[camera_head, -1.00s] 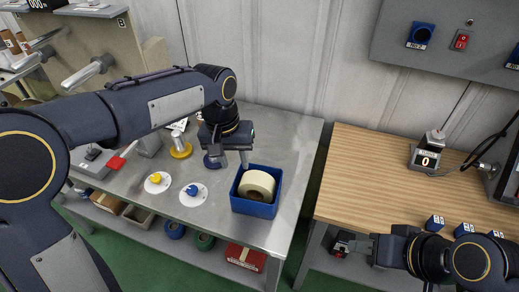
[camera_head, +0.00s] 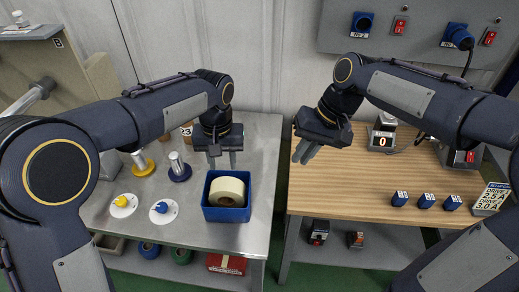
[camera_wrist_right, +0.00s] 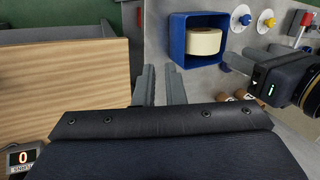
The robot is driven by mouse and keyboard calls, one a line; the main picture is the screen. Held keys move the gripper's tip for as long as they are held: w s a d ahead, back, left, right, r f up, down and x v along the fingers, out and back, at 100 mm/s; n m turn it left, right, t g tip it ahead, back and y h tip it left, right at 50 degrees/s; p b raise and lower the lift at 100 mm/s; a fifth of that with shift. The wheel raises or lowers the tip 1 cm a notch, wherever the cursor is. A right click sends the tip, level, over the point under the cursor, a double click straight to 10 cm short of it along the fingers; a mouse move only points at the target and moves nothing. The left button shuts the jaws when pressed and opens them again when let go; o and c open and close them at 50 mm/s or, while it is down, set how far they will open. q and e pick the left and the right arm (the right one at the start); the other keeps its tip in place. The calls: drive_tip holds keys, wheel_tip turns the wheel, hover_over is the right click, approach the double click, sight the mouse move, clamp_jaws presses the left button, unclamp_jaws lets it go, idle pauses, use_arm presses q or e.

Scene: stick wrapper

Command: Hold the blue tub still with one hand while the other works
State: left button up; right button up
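The blue tub (camera_head: 226,214) stands near the right edge of the grey metal bench, with a cream roll (camera_head: 224,191) inside. Both also show in the right wrist view, as the tub (camera_wrist_right: 176,42) and the roll (camera_wrist_right: 204,42). My left gripper (camera_head: 223,160) points down just behind the tub's back wall, its fingers apart; contact with the wall cannot be told. It appears right beside the tub in the right wrist view (camera_wrist_right: 232,60). My right gripper (camera_head: 304,153) hangs over the wooden table's left edge, its fingers apart and empty (camera_wrist_right: 160,85).
Yellow (camera_head: 124,201) and blue (camera_head: 160,208) knobs on white discs lie left of the tub. Spindles stand behind them. The wooden table (camera_head: 350,180) holds several small blue boxes (camera_head: 426,200) and a counter reading 0 (camera_head: 383,134). A gap separates the two tables.

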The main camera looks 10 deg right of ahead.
drive_tip(key=w+a+f+g, duration=0.4)
drive_tip(key=w+a+f, duration=0.35)
drive_tip(key=w, duration=0.25)
drive_tip(key=w+x, duration=0.1)
drive_tip(key=x, duration=0.7)
drive_tip(key=shift+f, duration=0.55)
drive_tip(key=shift+s+a, duration=0.1)
clamp_jaws()
drive_tip(key=shift+o, duration=2.1)
unclamp_jaws()
